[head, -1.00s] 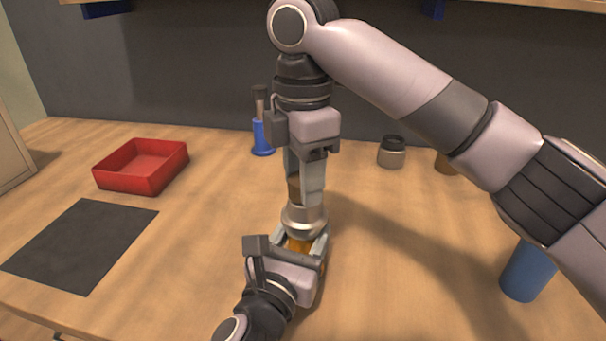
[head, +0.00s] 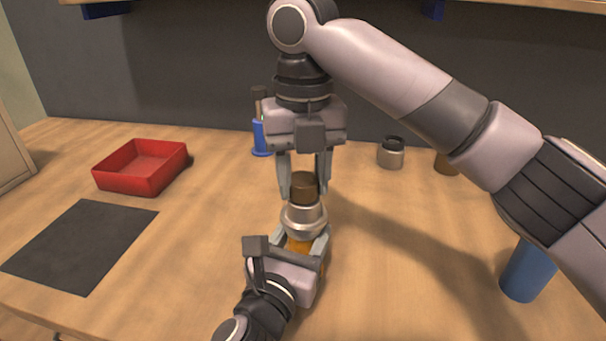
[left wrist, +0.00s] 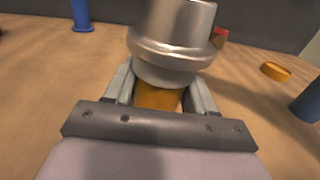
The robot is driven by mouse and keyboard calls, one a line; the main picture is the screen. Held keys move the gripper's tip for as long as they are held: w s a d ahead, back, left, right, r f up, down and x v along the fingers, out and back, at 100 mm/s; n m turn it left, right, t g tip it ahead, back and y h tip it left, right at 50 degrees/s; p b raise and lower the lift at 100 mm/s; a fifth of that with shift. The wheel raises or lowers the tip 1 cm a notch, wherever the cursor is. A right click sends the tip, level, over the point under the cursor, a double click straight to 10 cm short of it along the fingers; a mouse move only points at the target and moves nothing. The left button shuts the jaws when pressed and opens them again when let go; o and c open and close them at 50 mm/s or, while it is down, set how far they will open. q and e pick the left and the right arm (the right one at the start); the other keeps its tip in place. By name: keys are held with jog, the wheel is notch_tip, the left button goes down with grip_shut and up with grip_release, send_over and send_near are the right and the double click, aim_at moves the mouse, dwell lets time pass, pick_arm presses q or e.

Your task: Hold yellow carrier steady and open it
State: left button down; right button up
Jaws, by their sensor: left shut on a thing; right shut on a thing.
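The yellow carrier (head: 299,245) stands upright in the middle of the table, with a silver metal collar (head: 304,217) and a brown knob (head: 304,187) on top. My left gripper (head: 300,239) is shut on its yellow body, which also shows between the fingers in the left wrist view (left wrist: 158,97). My right gripper (head: 303,192) comes from above and is shut on the brown knob, one finger on either side. In the left wrist view the silver collar (left wrist: 172,45) hides what is behind it, and the knob is out of frame.
A red tray (head: 125,180) and a dark mat (head: 80,245) lie on the left. A blue holder (head: 262,140) and a small dark-lidded jar (head: 391,155) stand behind. A blue cylinder (head: 527,272) stands at the right, under my right arm. Bare wood surrounds the carrier.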

aim_at(303, 179)
jog(key=shift+r, duration=0.15)
dwell(0.5)
jog(key=shift+r, duration=0.95)
jog(key=shift+r, duration=0.1)
jog(key=shift+r, duration=1.9)
pick_arm(q)
jog(key=shift+c, duration=1.4)
grip_release()
